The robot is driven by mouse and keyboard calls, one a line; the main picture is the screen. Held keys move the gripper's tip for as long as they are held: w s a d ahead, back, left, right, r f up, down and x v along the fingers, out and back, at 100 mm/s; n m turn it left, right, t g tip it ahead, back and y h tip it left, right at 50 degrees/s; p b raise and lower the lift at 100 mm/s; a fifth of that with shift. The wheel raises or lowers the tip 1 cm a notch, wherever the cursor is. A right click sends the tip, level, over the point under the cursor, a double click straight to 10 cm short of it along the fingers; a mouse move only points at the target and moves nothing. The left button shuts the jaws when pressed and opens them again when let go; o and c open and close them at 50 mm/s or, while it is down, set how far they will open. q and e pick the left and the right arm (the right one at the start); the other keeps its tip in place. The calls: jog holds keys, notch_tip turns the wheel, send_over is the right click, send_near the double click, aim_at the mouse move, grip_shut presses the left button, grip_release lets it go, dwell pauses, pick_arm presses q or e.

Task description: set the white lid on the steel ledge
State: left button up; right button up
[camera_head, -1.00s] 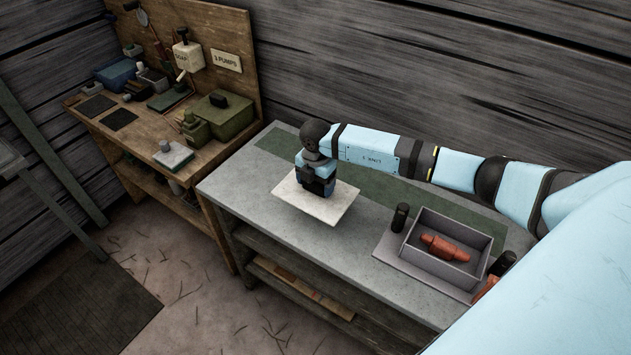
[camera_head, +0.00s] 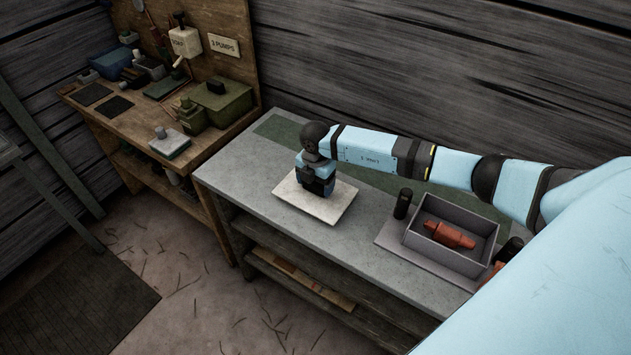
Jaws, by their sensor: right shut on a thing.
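The white lid (camera_head: 331,208) is a flat, pale square plate over the left-middle part of the grey steel ledge (camera_head: 240,180), the bench top. My right gripper (camera_head: 318,188) points down at the middle of the lid and is shut on it. The fingertips and the grasped part are hidden behind the gripper body. The lid looks level and very close to the ledge surface, but I cannot tell if it touches. My left gripper is not in view.
A wooden workbench (camera_head: 122,125) with boxes and tools adjoins at the left. Bare ledge surrounds the lid.

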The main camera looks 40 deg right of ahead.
jog(key=shift+f, duration=0.15)
jog(key=shift+f+b, duration=0.3)
jog(key=shift+f, duration=0.05)
dwell(0.3)
jog(key=o, duration=1.2)
notch_tip(320, 180, up, 14)
jog(key=shift+f+b, duration=0.1)
jog(key=shift+b, duration=0.45)
